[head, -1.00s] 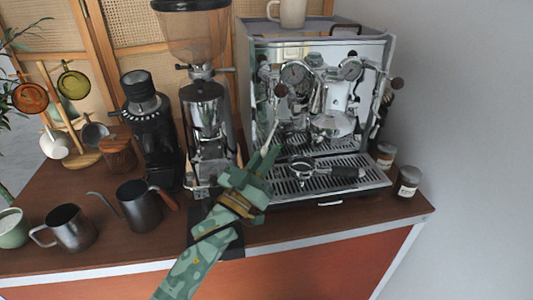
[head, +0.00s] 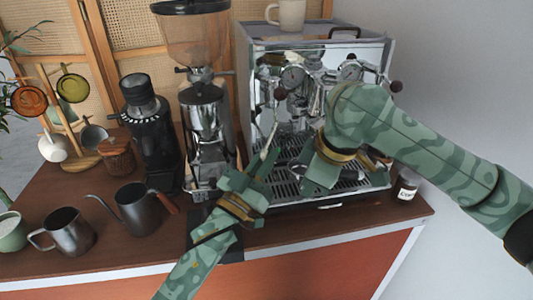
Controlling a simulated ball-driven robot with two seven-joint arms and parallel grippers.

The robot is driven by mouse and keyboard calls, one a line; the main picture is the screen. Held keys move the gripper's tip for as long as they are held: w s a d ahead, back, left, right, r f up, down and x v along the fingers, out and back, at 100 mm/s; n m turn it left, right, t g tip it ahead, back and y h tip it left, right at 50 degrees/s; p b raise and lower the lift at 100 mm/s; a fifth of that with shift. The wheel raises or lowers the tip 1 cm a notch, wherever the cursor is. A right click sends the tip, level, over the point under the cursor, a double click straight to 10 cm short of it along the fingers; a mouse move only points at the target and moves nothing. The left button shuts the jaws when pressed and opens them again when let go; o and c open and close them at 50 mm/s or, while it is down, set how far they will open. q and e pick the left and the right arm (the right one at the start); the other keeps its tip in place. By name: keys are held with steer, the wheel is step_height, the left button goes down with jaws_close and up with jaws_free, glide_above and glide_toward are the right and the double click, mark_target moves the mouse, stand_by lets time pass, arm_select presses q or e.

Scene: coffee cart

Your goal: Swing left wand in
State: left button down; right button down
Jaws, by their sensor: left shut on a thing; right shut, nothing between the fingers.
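The espresso machine (head: 318,32) stands on the counter's right side. Its left wand (head: 272,133), a thin metal tube, hangs at the machine's left front and slants down toward the lower left. My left gripper (head: 264,164) is shut on the wand's lower end, just in front of the drip tray (head: 284,187). My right gripper (head: 312,178) is shut and empty, over the middle of the drip tray.
A coffee grinder (head: 207,107) stands close left of the machine, with a smaller black grinder (head: 150,125) beside it. A kettle (head: 140,209), a metal pitcher (head: 70,232) and a mug tree (head: 58,115) stand further left. A labelled jar (head: 407,187) stands right of the drip tray.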

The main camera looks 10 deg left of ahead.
steer(key=s+a+r+n+t+y, duration=0.1)
steer(key=s+a+r+n, duration=0.1)
steer(key=r, duration=0.4)
steer(key=s+a+r+n+t+y, duration=0.1)
steer(key=s+a+r, duration=0.15)
steer(key=r, duration=0.45)
steer(key=w+a+f, duration=0.4)
steer(key=w+f, duration=0.3)
steer(key=f, duration=0.2)
steer(key=shift+w+a, duration=0.25)
steer(key=shift+w, duration=0.15)
